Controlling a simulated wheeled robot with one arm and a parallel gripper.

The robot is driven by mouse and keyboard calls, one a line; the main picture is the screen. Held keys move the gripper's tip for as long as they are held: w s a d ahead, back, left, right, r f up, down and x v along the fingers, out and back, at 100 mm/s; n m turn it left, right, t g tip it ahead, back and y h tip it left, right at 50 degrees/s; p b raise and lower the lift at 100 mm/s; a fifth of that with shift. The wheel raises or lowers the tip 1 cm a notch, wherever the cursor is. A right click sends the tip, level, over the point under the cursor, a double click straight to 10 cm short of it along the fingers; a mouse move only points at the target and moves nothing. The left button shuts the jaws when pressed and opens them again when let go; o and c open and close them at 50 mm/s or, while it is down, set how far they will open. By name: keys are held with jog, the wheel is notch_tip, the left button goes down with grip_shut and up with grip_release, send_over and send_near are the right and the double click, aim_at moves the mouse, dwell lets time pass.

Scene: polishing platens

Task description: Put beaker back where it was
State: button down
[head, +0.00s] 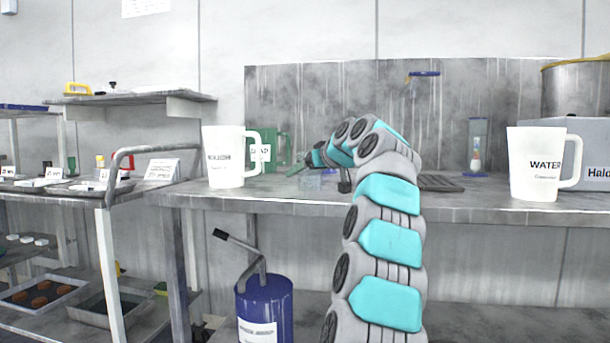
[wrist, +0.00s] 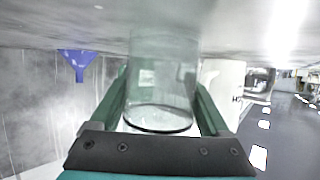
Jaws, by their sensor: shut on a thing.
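The clear glass beaker (wrist: 162,85) stands between the green fingers of my gripper (wrist: 160,104) in the wrist view. My gripper is shut on it, with a finger on each side. The wrist picture looks upside down, with the grey bench top along its upper edge. The beaker's far end is close to that surface; I cannot tell whether it touches. In the head view my gripper (head: 300,168) is low over the bench (head: 400,205), just right of the green jug. The beaker there is only a faint, pale shape, partly hidden by my arm.
A white jug (head: 223,165) and a green jug (head: 278,150) stand left of my gripper. A white WATER jug (head: 535,165) stands at the right. A dark mat (head: 440,183) and a clear cylinder (head: 478,140) are behind my arm. A blue funnel-shaped thing (wrist: 80,63) shows in the wrist view.

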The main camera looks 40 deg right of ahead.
jog(key=shift+f, duration=0.15)
grip_release()
jog(key=shift+s+r, duration=0.1)
jog(key=shift+r, duration=0.15)
jog(key=v, duration=1.1)
jog(key=shift+s+a+r, duration=0.1)
jog(key=shift+s+r, duration=0.05)
jog(key=shift+s, duration=0.15)
